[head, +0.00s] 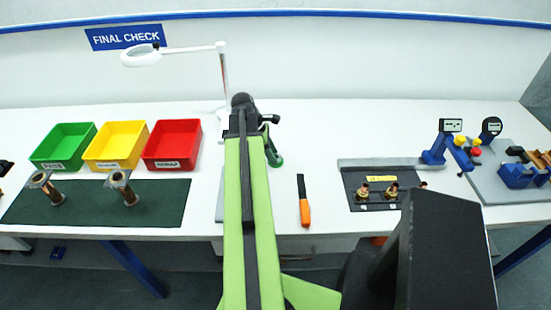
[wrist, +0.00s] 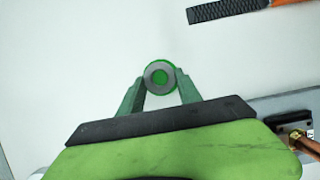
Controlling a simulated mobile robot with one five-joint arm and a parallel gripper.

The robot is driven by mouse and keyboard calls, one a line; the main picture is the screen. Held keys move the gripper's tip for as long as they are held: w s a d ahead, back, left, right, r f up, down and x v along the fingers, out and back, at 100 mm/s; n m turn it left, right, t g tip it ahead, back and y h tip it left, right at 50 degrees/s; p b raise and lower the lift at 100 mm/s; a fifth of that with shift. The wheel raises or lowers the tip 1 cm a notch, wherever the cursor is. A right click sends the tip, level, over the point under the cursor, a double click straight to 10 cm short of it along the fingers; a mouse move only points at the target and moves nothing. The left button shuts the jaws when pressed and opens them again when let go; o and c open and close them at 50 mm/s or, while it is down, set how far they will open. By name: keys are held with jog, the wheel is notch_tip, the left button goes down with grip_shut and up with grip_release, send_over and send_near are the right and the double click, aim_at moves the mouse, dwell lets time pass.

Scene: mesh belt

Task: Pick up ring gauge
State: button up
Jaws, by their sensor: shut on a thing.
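The ring gauge (wrist: 148,77) is a small round piece in the wrist view, a grey ring with a green centre and a green outer edge. My gripper (wrist: 160,82) has its two green fingers closed on it from either side, near the fingertips. White table surface shows around it. I cannot tell whether the ring gauge touches the table or is just above it. In the head view my gripper (head: 273,158) shows only in part beside my green arm, over the middle of the table, and the ring gauge cannot be made out there.
An orange-handled tool (head: 304,205) lies right of my arm. Green (head: 47,163), yellow (head: 100,162) and red (head: 157,162) bins stand at the left, behind a dark green mat (head: 165,205) with two metal parts. A dark plate (head: 361,203) with brass fittings lies at the right.

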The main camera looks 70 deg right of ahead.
grip_shut()
jog(key=shift+r, duration=0.15)
